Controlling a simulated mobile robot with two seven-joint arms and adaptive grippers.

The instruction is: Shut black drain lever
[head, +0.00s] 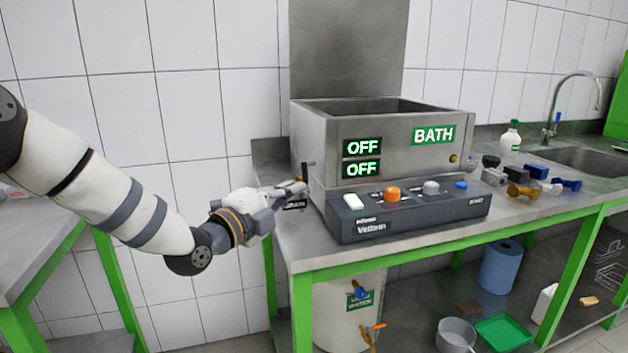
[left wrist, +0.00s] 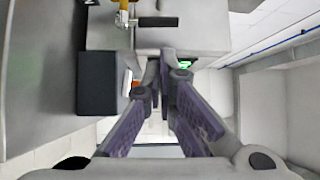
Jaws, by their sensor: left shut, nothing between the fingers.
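The black drain lever (left wrist: 158,21) shows in the left wrist view at the top, beside a brass valve fitting (left wrist: 122,18) on the bath's side. In the head view a thin dark upright part (head: 305,172) stands at the bath's left side, partly behind my gripper; I take it for the lever. My left gripper (head: 300,188) is shut and empty, close to the bath's left wall. In the left wrist view its fingertips (left wrist: 160,72) lie below the lever in the picture, and contact cannot be told. My right gripper is not in view.
The steel bath (head: 312,130) shows two OFF displays. A control box (head: 410,217) with coloured knobs stands before it. Brass and blue fittings (head: 522,191) lie to the right, near the sink (head: 580,158). A green-legged table (head: 25,245) stands at the left.

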